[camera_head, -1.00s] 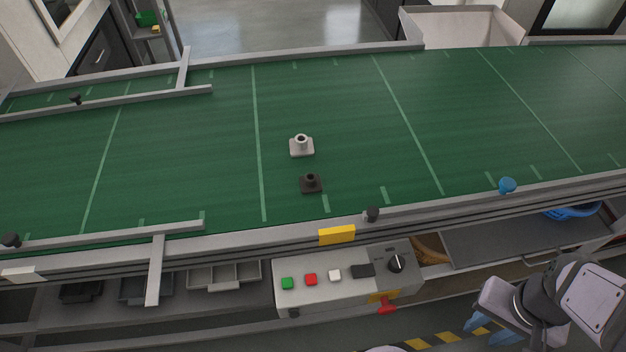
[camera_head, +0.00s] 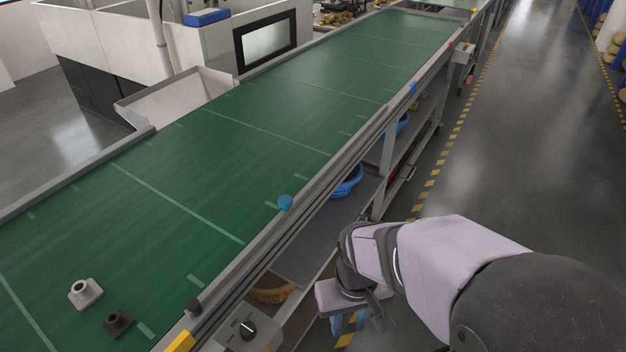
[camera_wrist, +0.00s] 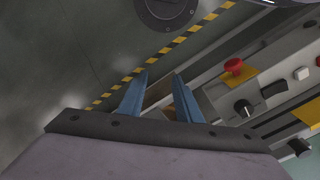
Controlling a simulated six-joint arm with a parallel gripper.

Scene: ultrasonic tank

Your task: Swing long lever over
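No lever that I can clearly pick out as long shows. The grey control box (camera_head: 232,342) at the conveyor's near side is cut off by the bottom edge in the head view. Its black knob with a white mark (camera_head: 248,329) shows there. In the wrist view the black knob (camera_wrist: 244,108) and a dark bar-shaped part (camera_wrist: 273,88) sit on the box, right of my gripper. My gripper (camera_wrist: 160,76) is open and empty, its blue fingers apart. In the head view my gripper (camera_head: 349,322) hangs right of the box, apart from it.
A red mushroom button (camera_wrist: 233,66) and a white button (camera_wrist: 302,73) are also on the box. The green conveyor (camera_head: 230,150) carries a light fitting (camera_head: 85,293) and a dark fitting (camera_head: 118,322). The aisle floor (camera_head: 520,130) is clear.

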